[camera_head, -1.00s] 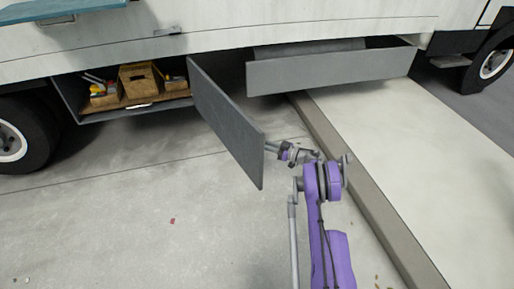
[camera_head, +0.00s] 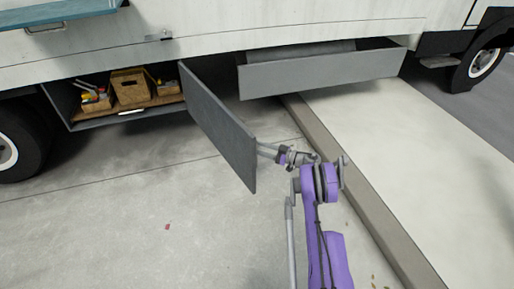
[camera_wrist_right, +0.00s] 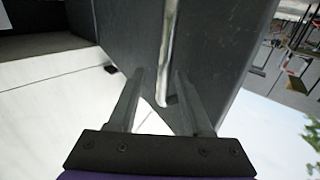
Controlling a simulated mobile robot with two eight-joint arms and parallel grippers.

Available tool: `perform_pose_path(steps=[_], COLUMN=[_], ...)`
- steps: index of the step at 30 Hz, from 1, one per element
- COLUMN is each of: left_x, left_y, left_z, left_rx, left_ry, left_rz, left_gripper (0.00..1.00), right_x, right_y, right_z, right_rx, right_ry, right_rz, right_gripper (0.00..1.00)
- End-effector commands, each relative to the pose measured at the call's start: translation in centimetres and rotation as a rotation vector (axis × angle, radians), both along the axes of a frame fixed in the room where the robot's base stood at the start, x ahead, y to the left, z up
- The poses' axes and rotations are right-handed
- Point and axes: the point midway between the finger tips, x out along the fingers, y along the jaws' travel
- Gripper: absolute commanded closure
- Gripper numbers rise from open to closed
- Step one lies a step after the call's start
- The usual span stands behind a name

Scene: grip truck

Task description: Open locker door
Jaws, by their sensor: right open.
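The grey locker door (camera_head: 222,128) is swung wide open from the left locker (camera_head: 62,108) under the truck. In the right wrist view the door panel (camera_wrist_right: 218,50) fills the upper middle, with its shiny bar handle (camera_wrist_right: 168,45) running down it. My right gripper (camera_head: 260,149) is beside the door's outer face. In the wrist view its two fingers (camera_wrist_right: 160,85) are apart, and the handle's lower end shows between them. I cannot tell whether the fingers touch the handle or door. My left gripper is not in view.
Wooden crates (camera_head: 130,88) with small items sit inside the open locker. A second grey panel (camera_head: 320,72) hangs open to the right. A raised kerb (camera_head: 345,180) runs beside my right arm. The concrete floor (camera_head: 110,210) at left is clear.

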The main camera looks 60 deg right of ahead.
Motion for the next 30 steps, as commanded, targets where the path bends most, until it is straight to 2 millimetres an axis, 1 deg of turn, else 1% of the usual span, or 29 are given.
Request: perform_pose_path(steps=[1, 6, 9, 13, 18, 30], left_x=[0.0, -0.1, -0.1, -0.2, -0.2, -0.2], left_y=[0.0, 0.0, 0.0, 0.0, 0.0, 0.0], left_z=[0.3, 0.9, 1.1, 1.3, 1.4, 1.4], left_rx=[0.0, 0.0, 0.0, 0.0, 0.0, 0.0], left_ry=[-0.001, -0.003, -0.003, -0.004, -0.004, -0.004], left_rz=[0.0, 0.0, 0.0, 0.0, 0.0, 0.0], left_gripper=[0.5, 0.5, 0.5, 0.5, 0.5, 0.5], right_x=[-1.0, -4.6, -6.4, -8.0, -8.8, -8.9], right_y=[-0.2, -1.0, -1.3, -1.5, -1.7, -1.7], right_z=[0.1, 0.2, 0.1, 0.1, 0.0, 0.0], right_rx=[-0.001, -0.001, -0.001, -0.001, 0.0, 0.0], right_ry=[0.0, -0.001, -0.001, 0.0, 0.0, 0.0], right_rz=[-0.002, -0.004, -0.003, -0.001, 0.001, 0.001], right_gripper=[0.5, 0.5, 0.5, 0.5, 0.5, 0.5])
